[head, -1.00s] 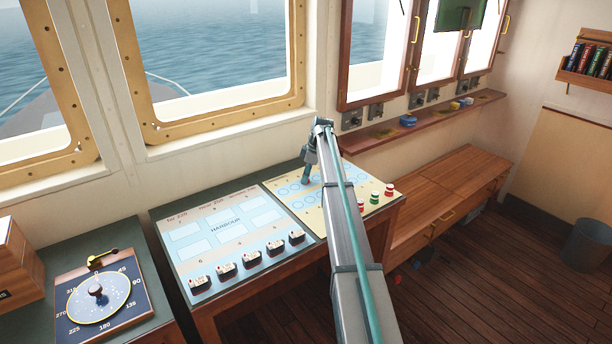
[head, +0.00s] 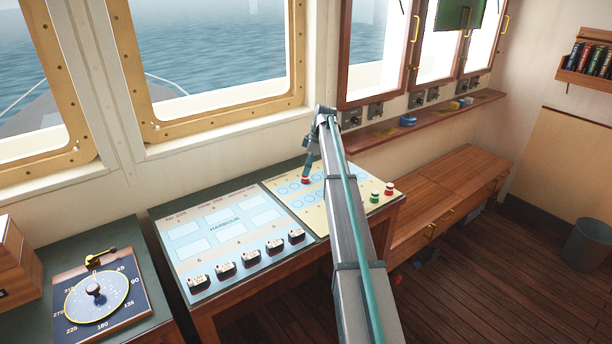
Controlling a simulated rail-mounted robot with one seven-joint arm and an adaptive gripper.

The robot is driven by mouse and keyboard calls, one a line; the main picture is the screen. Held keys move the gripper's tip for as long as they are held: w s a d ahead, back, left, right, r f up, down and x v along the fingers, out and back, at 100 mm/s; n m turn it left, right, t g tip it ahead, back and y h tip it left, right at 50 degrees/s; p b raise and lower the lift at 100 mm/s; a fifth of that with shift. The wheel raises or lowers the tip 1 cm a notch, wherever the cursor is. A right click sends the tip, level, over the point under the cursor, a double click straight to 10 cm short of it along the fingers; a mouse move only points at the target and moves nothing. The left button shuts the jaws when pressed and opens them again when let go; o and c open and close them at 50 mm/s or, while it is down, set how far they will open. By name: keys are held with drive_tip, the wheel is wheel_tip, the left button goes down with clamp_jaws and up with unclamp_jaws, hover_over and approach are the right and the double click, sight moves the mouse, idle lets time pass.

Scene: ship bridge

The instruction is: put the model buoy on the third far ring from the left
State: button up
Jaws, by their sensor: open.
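The red model buoy (head: 305,180) stands upright on the pale yellow ring board (head: 322,222), in its far row of blue rings. Two far rings seem to show to its left, though the rings are small here. The ring under it is covered. My gripper (head: 307,170) is open, pointing down just above the buoy; whether the fingertips still touch it is too small to tell. My arm hides the board's right middle part.
A green buoy (head: 375,196) and another red buoy (head: 389,188) stand at the board's right end. The harbour chart (head: 225,228) with several dark model boats lies to the left. The window wall rises close behind.

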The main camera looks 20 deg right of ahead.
drive_tip(key=b+v, duration=0.1)
drive_tip(key=v, duration=0.7)
